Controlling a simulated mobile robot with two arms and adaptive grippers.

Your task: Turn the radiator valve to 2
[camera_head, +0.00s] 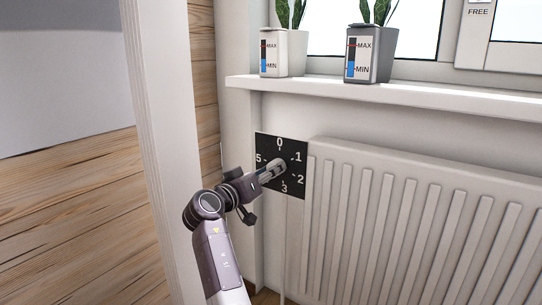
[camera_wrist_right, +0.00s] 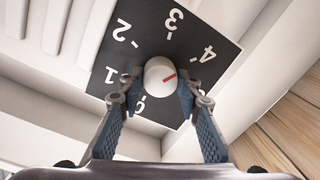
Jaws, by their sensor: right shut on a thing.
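The radiator valve knob (camera_wrist_right: 153,74) is white and round, with a red mark on its face. The mark points roughly towards the 4 in the right wrist view. The black dial plate (camera_head: 294,187) behind it carries white numbers, with 0 at the top and 2 (camera_head: 300,180) at the lower right in the head view. My right gripper (camera_head: 276,168) is at the plate's centre, shut on the knob, with one finger on each side in the right wrist view (camera_wrist_right: 160,85). The gripper hides the 4 in the head view and the 5 in the wrist view. My left gripper is not in view.
A white ribbed radiator (camera_head: 420,220) stands just right of the plate. A white windowsill (camera_head: 430,98) juts out above, bearing a white planter (camera_head: 297,52) and a grey planter (camera_head: 385,65). A white post (camera_head: 160,110) stands left of my right arm.

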